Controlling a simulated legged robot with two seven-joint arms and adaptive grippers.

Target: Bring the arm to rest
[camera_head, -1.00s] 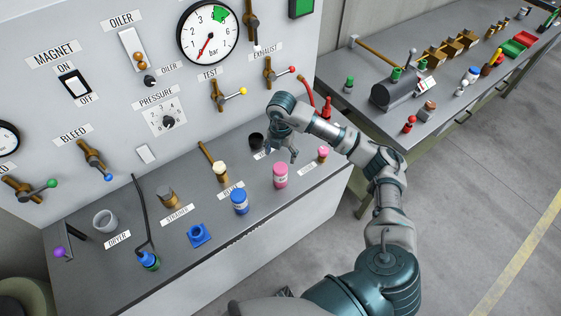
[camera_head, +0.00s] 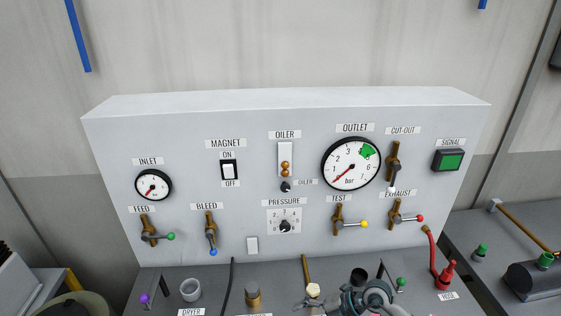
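My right arm shows at the bottom edge, over the bench in front of the control panel (camera_head: 260,120). Its gripper (camera_head: 318,304) points left, beside the pale knob on a brown lever. Its fingers look spread with nothing between them, though the lower part is cut off by the picture edge. My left gripper is not in view.
The panel carries an inlet gauge (camera_head: 153,185), outlet gauge (camera_head: 351,163), pressure dial (camera_head: 285,226) and several valve levers. A grey cup (camera_head: 190,289) and brown strainer (camera_head: 253,295) stand on the bench (camera_head: 212,277).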

